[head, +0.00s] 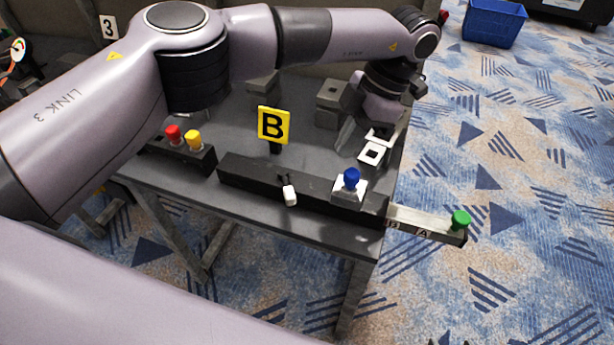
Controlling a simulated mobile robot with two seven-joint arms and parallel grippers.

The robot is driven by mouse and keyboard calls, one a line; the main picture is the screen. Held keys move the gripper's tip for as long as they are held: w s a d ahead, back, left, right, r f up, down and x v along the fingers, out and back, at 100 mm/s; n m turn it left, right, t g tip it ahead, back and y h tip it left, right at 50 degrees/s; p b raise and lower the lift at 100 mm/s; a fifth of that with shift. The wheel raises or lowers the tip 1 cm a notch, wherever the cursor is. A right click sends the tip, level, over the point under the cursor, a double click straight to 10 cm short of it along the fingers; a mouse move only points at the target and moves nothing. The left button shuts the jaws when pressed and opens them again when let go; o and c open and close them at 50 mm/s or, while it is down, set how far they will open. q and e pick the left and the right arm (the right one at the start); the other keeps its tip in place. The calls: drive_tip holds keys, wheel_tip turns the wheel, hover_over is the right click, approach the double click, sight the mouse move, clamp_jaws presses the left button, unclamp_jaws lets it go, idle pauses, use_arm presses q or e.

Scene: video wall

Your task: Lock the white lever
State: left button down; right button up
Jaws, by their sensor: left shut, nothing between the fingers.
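The white lever (290,196) has a short white handle on a dark pivot at the front of a long black bar (245,174) on the dark table. Its handle points down toward the table's front edge. My left gripper (372,153) is above the table's right side, behind the blue knob (351,179). It is shut and empty, and apart from the lever, which is to its left and nearer to me. I cannot see my right gripper.
The blue knob stands on a white block on the bar. A pale slide with a green knob (461,220) sticks out past the table's right edge. Red (173,134) and yellow (194,139) knobs are at left. A yellow "B" sign (273,125) stands behind the bar.

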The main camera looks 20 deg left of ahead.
sight(287, 197)
use_arm(q)
drive_tip(key=p+x, duration=0.1)
drive_tip(key=x, duration=0.8)
drive_tip(key=shift+a, duration=0.1)
drive_tip(key=shift+s+a+r+p, duration=0.25)
drive_tip(key=shift+s+a+p, duration=0.25)
drive_tip(key=shift+a+p, duration=0.25)
drive_tip(key=shift+s+a+f+p, duration=0.15)
drive_tip(key=shift+s+a, duration=0.1)
drive_tip(key=shift+a, duration=0.2)
drive_tip(key=shift+s+a+r+p, duration=0.1)
drive_tip(key=shift+s+a+p, duration=0.05)
drive_tip(key=shift+s+a, duration=0.2)
use_arm(e)
drive_tip(key=shift+r, duration=1.65)
